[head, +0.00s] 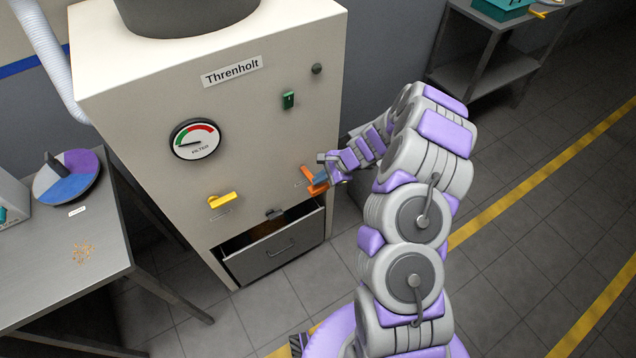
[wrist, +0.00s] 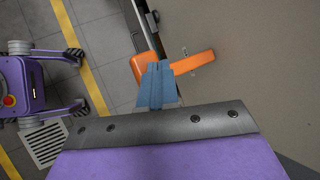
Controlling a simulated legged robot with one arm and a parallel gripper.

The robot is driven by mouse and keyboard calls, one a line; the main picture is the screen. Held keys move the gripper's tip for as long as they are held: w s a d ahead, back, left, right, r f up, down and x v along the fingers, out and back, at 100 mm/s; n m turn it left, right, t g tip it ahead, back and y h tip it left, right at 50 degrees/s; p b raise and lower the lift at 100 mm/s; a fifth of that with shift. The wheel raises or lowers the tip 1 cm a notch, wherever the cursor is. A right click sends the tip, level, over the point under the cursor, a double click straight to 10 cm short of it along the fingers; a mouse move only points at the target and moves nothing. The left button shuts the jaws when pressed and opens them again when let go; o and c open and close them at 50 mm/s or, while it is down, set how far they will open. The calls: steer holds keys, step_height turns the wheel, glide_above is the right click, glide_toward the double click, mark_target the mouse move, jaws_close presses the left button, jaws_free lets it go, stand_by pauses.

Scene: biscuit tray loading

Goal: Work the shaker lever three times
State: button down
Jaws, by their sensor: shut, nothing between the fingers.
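An orange lever (head: 307,174) sticks out from the front of the cream machine (head: 130,140), low on its right side. It also shows in the wrist view (wrist: 195,62). My gripper (head: 321,178) is at this lever. In the wrist view its blue fingers (wrist: 157,80) are shut and empty, overlapping the lever's wide outer end. I cannot tell whether they touch it. My gripper hides part of the lever in the head view. A yellow lever (head: 222,200) sits further left. The small plates by the levers are too small to read.
A partly open drawer (head: 285,257) juts out below the levers. A gauge (head: 195,139) has its needle at the left, by the green. A green switch (head: 288,99) sits upper right. A table (head: 100,278) stands left.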

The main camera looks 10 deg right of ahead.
mark_target(322, 186)
steer(key=shift+s+d+f+b, duration=0.15)
steer(key=shift+f+b, duration=0.3)
steer(key=shift+f, duration=0.45)
steer(key=shift+s+a+f+b, duration=0.1)
steer(key=shift+s+f+b, duration=0.1)
steer(key=shift+f+b, duration=0.45)
stand_by(1.8)
steer(key=shift+f, duration=0.15)
stand_by(0.4)
steer(key=shift+w+r+p, duration=0.2)
steer(key=shift+r+p, duration=0.6)
steer(key=shift+r, duration=0.15)
steer(key=shift+w+r+p, duration=0.15)
steer(key=shift+r+p, duration=0.6)
steer(key=shift+r, duration=0.15)
steer(key=shift+w+r+p, duration=0.2)
steer(key=shift+r+p, duration=0.6)
steer(key=shift+r, duration=0.15)
steer(key=r+p, duration=0.2)
steer(key=r, duration=0.1)
steer(key=w+r+p, duration=0.1)
steer(key=r, duration=0.1)
steer(key=shift+a+p, duration=0.3)
steer(key=shift+p, duration=0.05)
